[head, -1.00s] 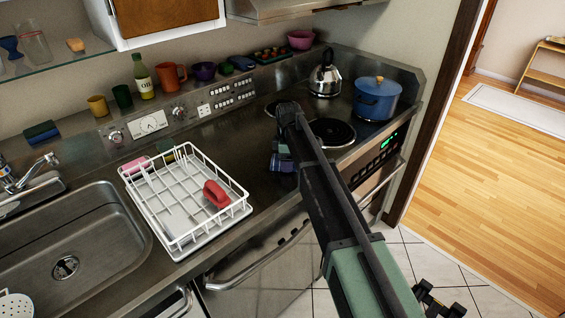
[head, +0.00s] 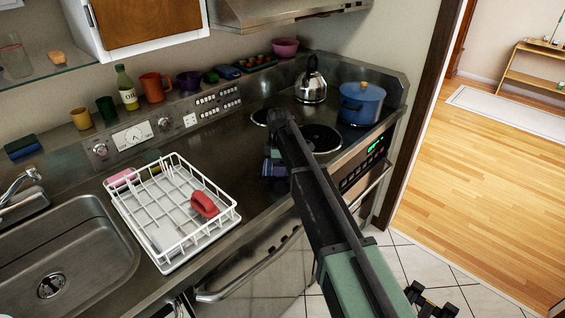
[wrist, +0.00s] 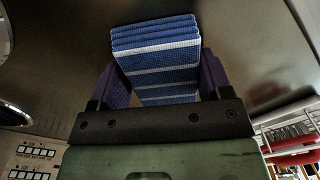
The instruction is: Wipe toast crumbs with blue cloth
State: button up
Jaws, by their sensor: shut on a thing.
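My gripper (head: 273,168) is over the dark counter (head: 243,176), between the dish rack and the hob. In the wrist view it is shut on a folded blue cloth (wrist: 154,62) with white stripes. The cloth sits between the two purple-blue fingers and reaches beyond them, against the counter surface; I cannot tell whether it touches. In the head view the arm and fingers hide most of the cloth. I cannot make out any toast crumbs in either view.
A white dish rack (head: 181,247) with a red item (head: 204,205) stands left of my gripper. The hob behind and right holds a kettle (head: 311,84) and a blue pot (head: 362,104). Cups and an oil bottle (head: 127,90) line the back ledge. The sink (head: 95,262) is far left.

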aim_at(260, 183)
jog(key=shift+s+a, duration=3.25)
jog(key=shift+a, duration=0.2)
notch_tip(260, 183, up, 6)
jog(key=p, duration=0.6)
jog(key=shift+w+d, duration=0.1)
notch_tip(260, 183, up, 3)
jog(key=p, duration=0.3)
